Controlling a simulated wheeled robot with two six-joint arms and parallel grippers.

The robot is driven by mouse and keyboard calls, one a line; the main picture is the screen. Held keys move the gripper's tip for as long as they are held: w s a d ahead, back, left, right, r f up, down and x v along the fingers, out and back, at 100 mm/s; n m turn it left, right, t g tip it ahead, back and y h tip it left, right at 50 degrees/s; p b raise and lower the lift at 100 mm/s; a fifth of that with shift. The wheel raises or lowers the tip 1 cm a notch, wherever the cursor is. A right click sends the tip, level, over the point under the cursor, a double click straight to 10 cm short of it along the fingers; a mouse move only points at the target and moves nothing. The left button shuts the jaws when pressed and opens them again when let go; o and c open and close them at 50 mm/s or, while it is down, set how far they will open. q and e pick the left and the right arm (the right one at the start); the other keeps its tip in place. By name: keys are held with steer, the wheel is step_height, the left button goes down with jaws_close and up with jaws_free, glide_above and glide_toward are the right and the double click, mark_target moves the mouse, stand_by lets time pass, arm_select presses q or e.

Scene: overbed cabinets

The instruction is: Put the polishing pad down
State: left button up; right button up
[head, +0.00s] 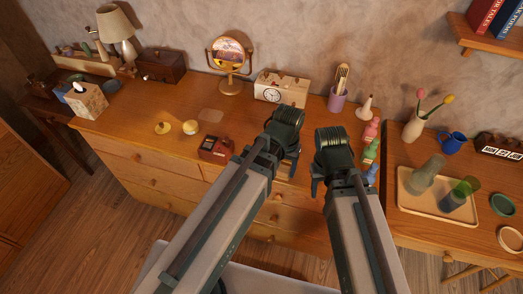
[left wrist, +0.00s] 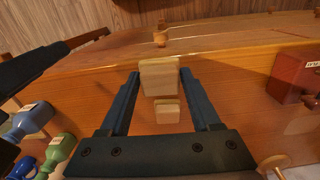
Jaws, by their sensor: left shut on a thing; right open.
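My left gripper (head: 286,150) is over the front part of the wooden dresser top (head: 245,115). In the left wrist view its two fingers (left wrist: 160,100) are shut on a pale tan, block-shaped thing (left wrist: 160,77), which I take to be the polishing pad, with a smaller block part below it. The dresser's front edge and a drawer knob show beyond it. I cannot tell whether it touches the dresser top. My right gripper (head: 331,172) is open and empty, just right of the left one.
A dark red box (head: 215,148) stands left of my left gripper; pink, green and blue bottles (head: 370,150) stand right of my right one. A clock (head: 280,90) and a round mirror (head: 230,55) stand behind.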

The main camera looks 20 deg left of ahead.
arm_select(q)
steer(key=w+a, duration=0.5)
steer(key=w+a+f+b, duration=0.1)
steer(key=w+a, duration=0.2)
steer(key=shift+w+f, duration=0.1)
steer(key=shift+w, duration=0.05)
steer(key=shift+w+a+f, duration=0.1)
steer(key=shift+w+a, duration=0.8)
steer(key=shift+w, duration=0.05)
steer(key=f+b, duration=0.3)
steer(key=shift+s+d+f, duration=0.1)
steer(key=shift+s+f, duration=0.05)
steer(key=shift+s, duration=0.05)
steer(key=o, duration=1.2)
steer(key=shift+b, duration=0.3)
